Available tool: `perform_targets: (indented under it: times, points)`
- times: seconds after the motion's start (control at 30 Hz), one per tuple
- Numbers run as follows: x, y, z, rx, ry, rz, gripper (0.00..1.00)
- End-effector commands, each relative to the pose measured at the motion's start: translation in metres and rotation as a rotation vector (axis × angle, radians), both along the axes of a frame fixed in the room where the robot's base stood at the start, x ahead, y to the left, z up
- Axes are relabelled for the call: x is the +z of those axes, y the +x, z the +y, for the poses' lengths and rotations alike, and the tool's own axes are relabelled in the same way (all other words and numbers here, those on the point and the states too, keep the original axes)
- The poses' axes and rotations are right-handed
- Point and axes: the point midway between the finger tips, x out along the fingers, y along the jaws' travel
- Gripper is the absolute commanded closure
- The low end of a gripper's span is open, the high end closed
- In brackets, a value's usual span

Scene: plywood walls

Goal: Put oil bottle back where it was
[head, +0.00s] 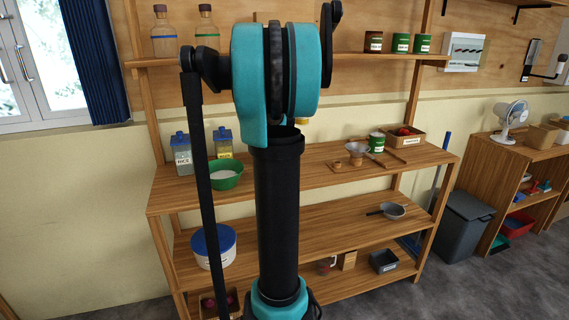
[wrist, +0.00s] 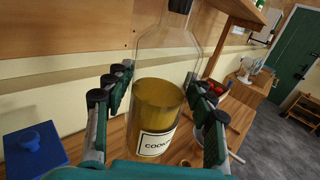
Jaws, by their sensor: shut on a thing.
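The oil bottle (wrist: 158,103) is clear with a dark cap and golden oil in its lower part. It carries a white label on which "COOK" is legible. In the wrist view my gripper (wrist: 155,86) is shut on it, with fingers on both sides of its body. It looks about upright; its base is hidden by the gripper.
Two clear bottles (head: 184,42) stand at the upper shelf's left and green and brown jars (head: 400,43) at its right. Blue-lidded jars (head: 182,157) and a green bowl (head: 226,177) sit on the worktop's left. A funnel (head: 357,150) stands on its right. The upper shelf's left-centre is partly hidden.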

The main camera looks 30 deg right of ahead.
Motion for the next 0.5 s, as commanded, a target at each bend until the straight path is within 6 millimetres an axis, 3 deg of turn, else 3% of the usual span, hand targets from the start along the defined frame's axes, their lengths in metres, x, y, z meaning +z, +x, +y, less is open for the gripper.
perform_targets:
  times: [0.17,0.5]
  points:
    - [-0.014,-0.005,-0.004,-0.013,-0.001,-0.001,1.00]
    - [-0.091,-0.004,-0.004,-0.011,-0.001,-0.001,1.00]
